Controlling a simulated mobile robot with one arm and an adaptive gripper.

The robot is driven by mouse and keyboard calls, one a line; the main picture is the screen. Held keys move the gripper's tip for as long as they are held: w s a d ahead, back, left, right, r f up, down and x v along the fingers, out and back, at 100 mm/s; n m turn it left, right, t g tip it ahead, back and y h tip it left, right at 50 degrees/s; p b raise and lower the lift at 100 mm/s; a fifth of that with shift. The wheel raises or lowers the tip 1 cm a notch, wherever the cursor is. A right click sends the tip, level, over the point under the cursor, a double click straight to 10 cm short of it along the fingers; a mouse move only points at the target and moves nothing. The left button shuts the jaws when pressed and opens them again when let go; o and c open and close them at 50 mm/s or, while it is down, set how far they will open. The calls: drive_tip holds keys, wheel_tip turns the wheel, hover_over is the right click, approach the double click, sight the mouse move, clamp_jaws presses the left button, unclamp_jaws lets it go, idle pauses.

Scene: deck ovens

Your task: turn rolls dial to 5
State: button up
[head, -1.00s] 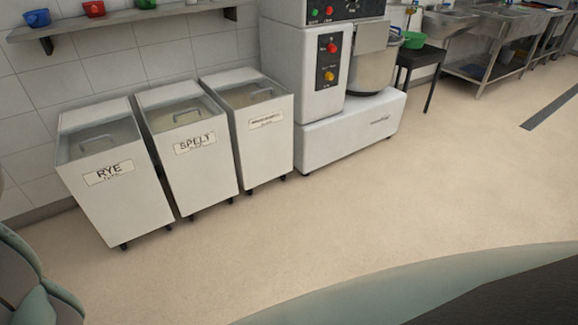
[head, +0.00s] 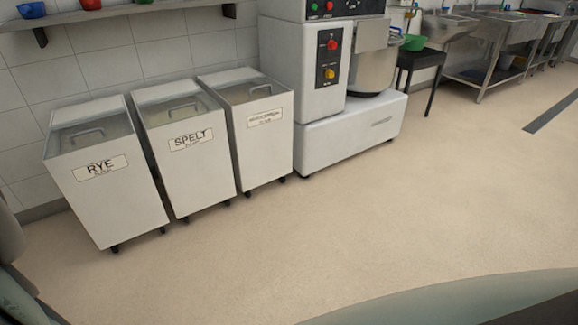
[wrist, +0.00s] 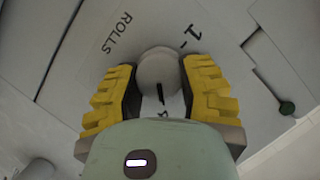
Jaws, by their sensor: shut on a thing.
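In the wrist view, the rolls dial (wrist: 158,68) is a round pale grey knob with a dark mark on it. It sits on a light panel (wrist: 70,70) lettered "ROLLS", with a "1" printed near it at the upper right. My gripper (wrist: 160,90) has yellow ribbed fingers, one on each side of the dial, and is shut on it. Part of another printed mark shows just below the dial. The other scale numbers are hidden by the fingers or out of view. The dial does not show in the head view.
The head view shows flour bins, rye (head: 105,190), spelt (head: 190,165) and a third (head: 265,145), beside a mixer (head: 350,135). The floor (head: 350,230) in front is clear.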

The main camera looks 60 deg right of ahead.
drive_tip(key=m, duration=0.1)
drive_tip(key=m+y, duration=0.1)
drive_tip(key=m+g, duration=0.1)
drive_tip(key=shift+w+d+f+m+y+b, duration=0.1)
drive_tip(key=shift+w+f+m+y+b, duration=0.05)
drive_tip(key=shift+f+m+y+b, duration=0.15)
drive_tip(key=m+y, duration=0.1)
drive_tip(key=m, duration=0.3)
drive_tip(key=shift+g+y+b, duration=0.3)
drive_tip(key=shift+g+y, duration=0.1)
drive_tip(key=o, duration=1.2)
drive_tip(key=shift+a+r, duration=0.1)
drive_tip(key=shift+a, duration=0.1)
drive_tip(key=shift+o, duration=0.2)
drive_tip(key=d, duration=1.2)
